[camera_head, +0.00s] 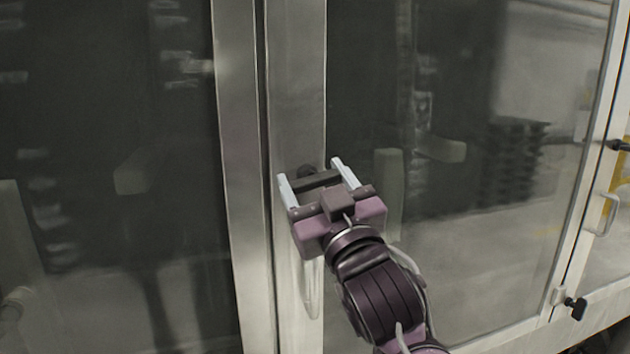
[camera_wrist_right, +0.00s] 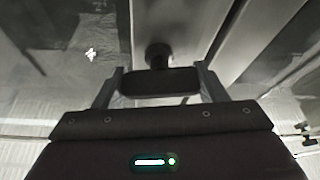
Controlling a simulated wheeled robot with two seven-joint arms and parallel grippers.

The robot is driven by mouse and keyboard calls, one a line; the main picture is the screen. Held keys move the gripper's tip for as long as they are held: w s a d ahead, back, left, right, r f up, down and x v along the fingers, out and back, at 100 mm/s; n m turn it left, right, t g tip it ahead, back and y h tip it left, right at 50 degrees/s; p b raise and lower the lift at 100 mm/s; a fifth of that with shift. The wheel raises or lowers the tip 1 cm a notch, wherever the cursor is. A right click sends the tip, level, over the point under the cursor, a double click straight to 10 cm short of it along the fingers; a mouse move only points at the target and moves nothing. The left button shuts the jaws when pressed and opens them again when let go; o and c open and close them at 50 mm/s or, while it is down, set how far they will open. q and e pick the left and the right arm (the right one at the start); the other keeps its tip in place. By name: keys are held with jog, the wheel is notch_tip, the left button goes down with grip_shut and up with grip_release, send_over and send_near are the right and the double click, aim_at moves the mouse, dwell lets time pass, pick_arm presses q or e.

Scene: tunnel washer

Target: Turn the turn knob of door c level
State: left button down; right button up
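A black turn knob (camera_head: 318,180) sits on the steel door frame between two glass panels; I cannot read a label that names door c. In the right wrist view, the knob's wide bar (camera_wrist_right: 160,82) lies crosswise in front of its round hub (camera_wrist_right: 157,53). My right gripper (camera_head: 311,170) is open, with its pale fingers on either side of the knob. In the wrist view the fingers (camera_wrist_right: 160,85) flank the two ends of the bar with small gaps; firm contact is not visible. My left gripper is not in view.
A door handle (camera_head: 313,290) hangs on the frame below my right gripper, partly hidden by it. Large glass panels (camera_head: 470,200) lie on both sides. Another black knob (camera_head: 577,307) and a pale handle (camera_head: 607,213) are at the far right.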

jog(key=c, duration=0.3)
jog(key=shift+f+m+t+h+b, duration=0.25)
jog(key=shift+m+h+b, duration=0.25)
jog(key=shift+m+b, duration=0.5)
jog(key=shift+r+m+h+b, duration=0.2)
jog(key=shift+m+h+b, duration=0.2)
jog(key=shift+m, duration=0.4)
jog(key=o, duration=1)
